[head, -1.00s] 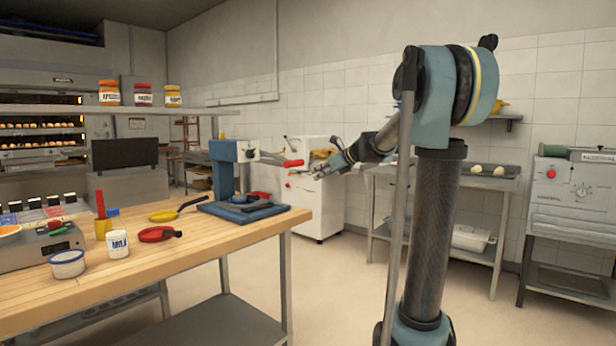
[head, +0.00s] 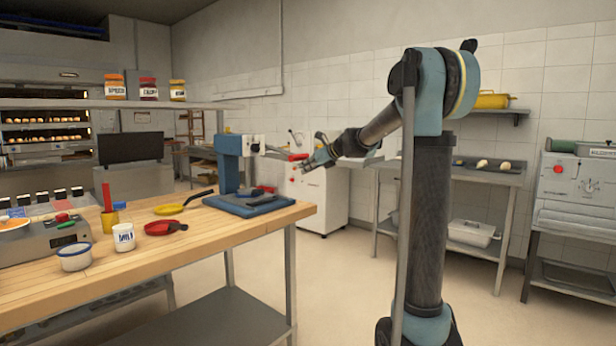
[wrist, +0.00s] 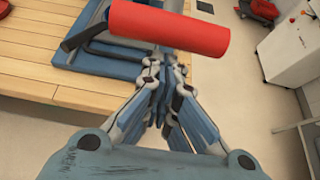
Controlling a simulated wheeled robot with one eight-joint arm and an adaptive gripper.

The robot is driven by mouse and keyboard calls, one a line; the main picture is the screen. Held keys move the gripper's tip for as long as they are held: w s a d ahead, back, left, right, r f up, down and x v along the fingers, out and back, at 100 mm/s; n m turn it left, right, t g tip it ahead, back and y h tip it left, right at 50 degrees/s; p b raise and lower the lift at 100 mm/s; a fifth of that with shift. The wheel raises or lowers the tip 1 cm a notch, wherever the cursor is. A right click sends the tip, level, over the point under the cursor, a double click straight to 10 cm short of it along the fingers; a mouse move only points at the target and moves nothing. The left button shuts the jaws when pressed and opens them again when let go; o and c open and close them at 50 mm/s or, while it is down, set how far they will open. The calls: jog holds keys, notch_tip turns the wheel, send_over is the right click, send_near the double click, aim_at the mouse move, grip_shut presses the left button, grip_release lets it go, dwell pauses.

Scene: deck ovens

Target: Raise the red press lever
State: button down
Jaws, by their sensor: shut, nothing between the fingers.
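The blue press (head: 229,165) stands at the right end of the wooden table. Its lever reaches right from the press head and ends in a red cylindrical handle (head: 298,157), out past the table edge. The handle tilts slightly downward from the head. My gripper (head: 302,168) is just below and right of the handle in the head view. In the wrist view the red handle (wrist: 168,28) lies across the top, just beyond my gripper's fingertips (wrist: 165,68). The fingers are together with nothing held. I cannot tell whether they touch the handle.
The wooden table (head: 190,255) holds pans, a white mug (head: 123,237), a small tub (head: 74,257) and a scale-like device. A white cabinet (head: 322,200) stands behind my gripper. A steel side table (head: 490,175) is to the right. The floor between is open.

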jog(key=shift+r, duration=0.35)
